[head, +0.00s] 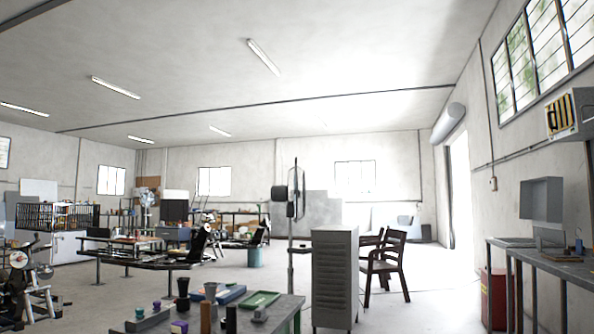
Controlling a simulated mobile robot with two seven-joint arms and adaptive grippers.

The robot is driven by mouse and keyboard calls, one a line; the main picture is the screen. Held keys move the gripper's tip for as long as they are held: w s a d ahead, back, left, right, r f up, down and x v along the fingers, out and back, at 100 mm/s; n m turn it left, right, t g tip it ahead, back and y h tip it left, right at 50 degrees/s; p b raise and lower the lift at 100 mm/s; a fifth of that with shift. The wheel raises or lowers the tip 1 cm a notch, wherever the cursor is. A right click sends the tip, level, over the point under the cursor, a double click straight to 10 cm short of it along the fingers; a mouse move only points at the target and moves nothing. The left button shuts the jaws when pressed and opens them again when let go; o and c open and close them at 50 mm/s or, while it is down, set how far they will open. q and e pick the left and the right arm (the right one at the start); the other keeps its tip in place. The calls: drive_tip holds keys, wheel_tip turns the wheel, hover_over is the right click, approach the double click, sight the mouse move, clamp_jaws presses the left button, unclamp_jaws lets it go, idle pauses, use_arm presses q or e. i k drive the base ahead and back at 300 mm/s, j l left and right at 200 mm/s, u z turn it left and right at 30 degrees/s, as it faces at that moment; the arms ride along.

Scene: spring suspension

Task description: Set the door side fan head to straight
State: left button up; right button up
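A tall dark pedestal fan (297,190) stands near the middle of the room, on the door's side of the picture. I see its head nearly edge-on, with the round cage to the right and the motor housing to the left. The head looks about level, but its exact turn is hard to tell. Its pole drops behind the table and beside a grey cabinet, so its base is hidden. A smaller, lighter shape that may be another fan (147,199) is farther back on the left. Neither of my grippers is in view.
A grey drawer cabinet (335,280) stands just right of the fan's pole. A workbench (270,320) with bottles and trays is in front. Wooden chairs (386,268) stand behind the cabinet. The doorway (460,192) is on the right, with open floor (430,290) before it.

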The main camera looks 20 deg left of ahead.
sight(278, 194)
drive_tip(key=i+u, duration=0.1)
drive_tip(key=i, duration=3.1)
drive_tip(key=i+l+u, duration=0.1)
drive_tip(key=i, duration=0.75)
drive_tip(key=i+l+u, duration=0.1)
drive_tip(key=i, duration=0.7)
